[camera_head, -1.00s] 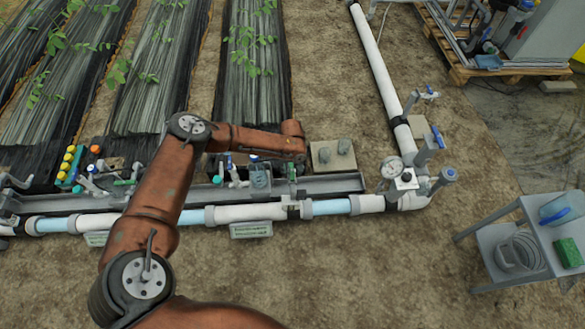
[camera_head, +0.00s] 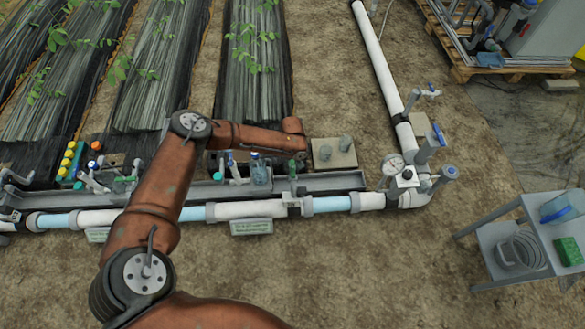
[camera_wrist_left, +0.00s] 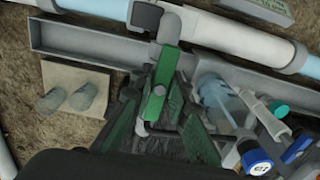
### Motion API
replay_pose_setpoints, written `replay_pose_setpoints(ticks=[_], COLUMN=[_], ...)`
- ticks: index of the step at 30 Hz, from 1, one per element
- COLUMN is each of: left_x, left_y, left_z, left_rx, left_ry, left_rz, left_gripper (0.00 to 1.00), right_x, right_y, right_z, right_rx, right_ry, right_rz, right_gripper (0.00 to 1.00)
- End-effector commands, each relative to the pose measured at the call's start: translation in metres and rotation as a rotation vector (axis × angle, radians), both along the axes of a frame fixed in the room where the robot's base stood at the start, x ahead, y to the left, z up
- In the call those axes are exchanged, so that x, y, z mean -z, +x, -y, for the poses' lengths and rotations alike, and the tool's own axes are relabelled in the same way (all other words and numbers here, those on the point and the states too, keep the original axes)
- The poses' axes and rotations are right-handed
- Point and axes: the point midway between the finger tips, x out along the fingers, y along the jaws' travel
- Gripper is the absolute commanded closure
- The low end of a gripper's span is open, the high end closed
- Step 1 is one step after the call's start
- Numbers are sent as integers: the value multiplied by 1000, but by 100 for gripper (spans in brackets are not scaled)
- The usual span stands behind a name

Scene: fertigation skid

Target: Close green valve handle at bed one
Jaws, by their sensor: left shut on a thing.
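The green valve handle (camera_wrist_left: 155,98) stands upright on the grey pipe fitting in the left wrist view, its long side running toward the pipe. My left gripper (camera_wrist_left: 158,112) is around it, with one finger on each side, shut on it. In the head view a green piece of the handle (camera_head: 292,168) shows just below the end of my rust-brown left arm. The gripper is mostly hidden there by the arm. The white and light-blue supply pipe (camera_head: 250,209) runs just in front. My right gripper is not in view.
A concrete block (camera_head: 333,155) with two grey pegs sits right of the handle. Blue-handled valves (camera_head: 231,160) and a clear filter (camera_wrist_left: 214,92) stand close on the other side. A grey steel channel (camera_head: 335,183) runs along the pipe. A gauge (camera_head: 393,166) and cart (camera_head: 530,240) are further right.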

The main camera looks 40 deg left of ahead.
Motion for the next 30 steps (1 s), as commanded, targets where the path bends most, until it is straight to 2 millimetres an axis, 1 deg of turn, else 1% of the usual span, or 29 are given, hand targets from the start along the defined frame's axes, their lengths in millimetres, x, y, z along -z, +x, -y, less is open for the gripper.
replay_pose_setpoints(ticks=[2,5,17,30], left_x=[0,0,1,2], left_y=[-1,-1,-1,-1], left_z=[0,0,0,0], left_rx=[56,186,738,1355], left_ry=[0,-1,-1,-2], left_rz=[-1,-1,0,-2], left_gripper=[100,100,100,100], right_x=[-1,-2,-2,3], right_y=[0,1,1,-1], right_z=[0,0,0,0], right_rx=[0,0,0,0], right_ry=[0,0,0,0], right_rz=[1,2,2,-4], right_gripper=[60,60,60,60])
